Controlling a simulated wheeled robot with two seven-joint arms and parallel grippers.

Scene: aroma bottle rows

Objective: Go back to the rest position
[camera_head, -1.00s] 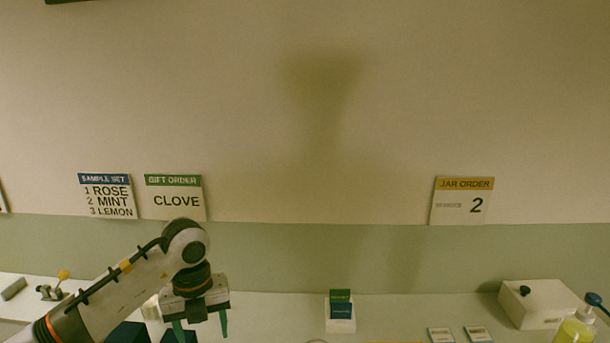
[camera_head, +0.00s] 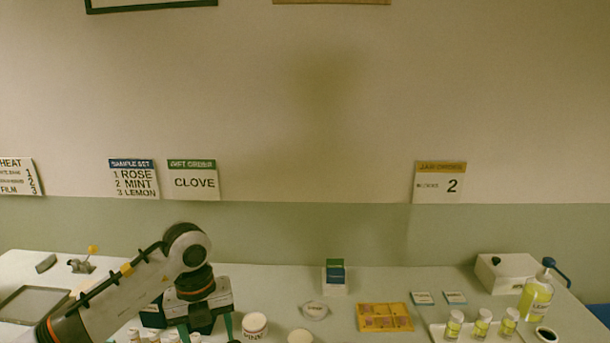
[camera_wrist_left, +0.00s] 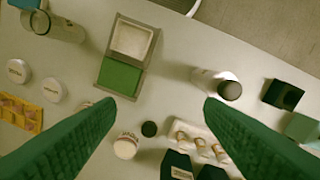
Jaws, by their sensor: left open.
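My left gripper (camera_head: 208,326) hangs fingers-down over the left part of the white table (camera_head: 385,283) in the head view. In the left wrist view its two green fingers stand wide apart (camera_wrist_left: 158,104), with nothing held between them. Below them lie a small white-lidded jar (camera_wrist_left: 125,146) and a dark round cap (camera_wrist_left: 149,129). The fingers look clear of both. My right gripper is not in view.
Near the gripper are white-lidded jars (camera_head: 255,325), a yellow tray (camera_head: 386,318) and a green-and-white box (camera_wrist_left: 120,76). A pump bottle (camera_head: 536,298) and white box (camera_head: 505,273) stand at right. A grey tray (camera_head: 34,304) lies far left. Wall signs (camera_head: 193,180) hang behind.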

